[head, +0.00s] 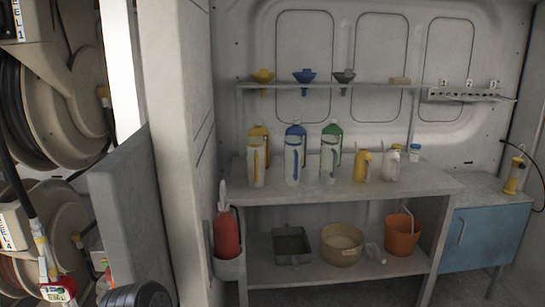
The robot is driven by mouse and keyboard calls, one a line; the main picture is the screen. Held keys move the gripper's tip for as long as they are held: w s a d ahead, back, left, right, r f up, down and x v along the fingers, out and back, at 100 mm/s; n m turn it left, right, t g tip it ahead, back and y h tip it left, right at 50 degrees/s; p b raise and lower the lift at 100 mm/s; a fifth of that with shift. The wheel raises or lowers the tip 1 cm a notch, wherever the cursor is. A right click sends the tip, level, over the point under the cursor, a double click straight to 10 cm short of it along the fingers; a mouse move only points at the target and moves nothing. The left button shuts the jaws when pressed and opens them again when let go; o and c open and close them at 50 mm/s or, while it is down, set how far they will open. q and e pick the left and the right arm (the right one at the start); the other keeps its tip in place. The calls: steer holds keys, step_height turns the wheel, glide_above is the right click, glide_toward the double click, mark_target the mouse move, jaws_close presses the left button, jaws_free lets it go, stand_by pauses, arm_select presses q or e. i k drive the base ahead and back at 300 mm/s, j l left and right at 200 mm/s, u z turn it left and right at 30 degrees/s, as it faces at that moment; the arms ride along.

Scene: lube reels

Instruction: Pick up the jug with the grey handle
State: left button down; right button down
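A small white-grey jug (391,166) stands further right, beside a yellow one (361,165). Neither of my grippers is in view.
Yellow, blue and grey funnels hang in the upper shelf (375,86). The lower shelf (300,274) holds a tray, a tan basin and an orange bucket (402,236). Hose reels (65,108) fill the left.

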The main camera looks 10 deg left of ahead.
mark_target(329, 146)
steer(key=i+l, duration=0.1)
steer(key=l, duration=0.95)
steer(key=i+l, duration=0.4)
steer(key=i, duration=0.15)
steer(key=i+l, duration=0.4)
steer(key=i, duration=0.15)
steer(key=i+j+z, duration=0.1)
steer(key=i+j, duration=0.25)
steer(key=i, duration=0.2)
